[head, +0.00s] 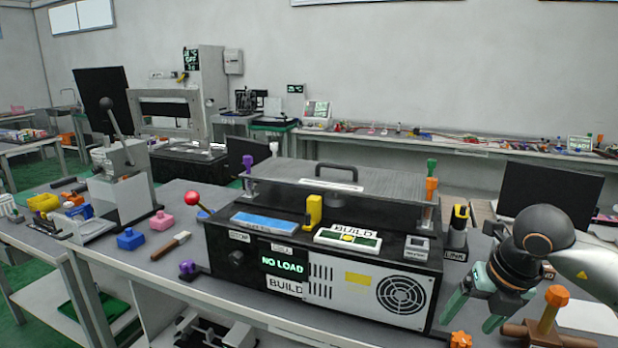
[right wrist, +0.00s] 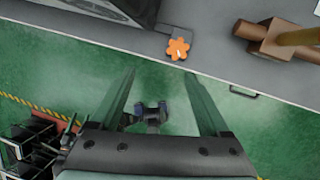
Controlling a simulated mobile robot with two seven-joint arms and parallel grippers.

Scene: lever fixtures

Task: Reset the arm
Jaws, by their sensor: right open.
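A black box machine (head: 283,270) stands on the table with a "NO LOAD" display. A lever with a red ball knob (head: 193,198) rises at its left side. Further left, a grey and white lever press (head: 120,185) has a long lever with a dark ball top (head: 107,103), tilted up. I cannot tell which lever is the arm of the task. My right gripper (head: 473,315) is open and empty at the machine's front right, away from both levers. In the right wrist view its two fingers (right wrist: 159,78) are spread over green floor beside the table edge. My left gripper is not in view.
An orange star knob (head: 461,340) lies at the table edge, also in the right wrist view (right wrist: 178,48). A brown wooden piece with an orange-topped post (head: 548,312) is right of my gripper. A brush (head: 171,245) and blue (head: 131,239) and pink (head: 162,221) pieces lie left of the machine.

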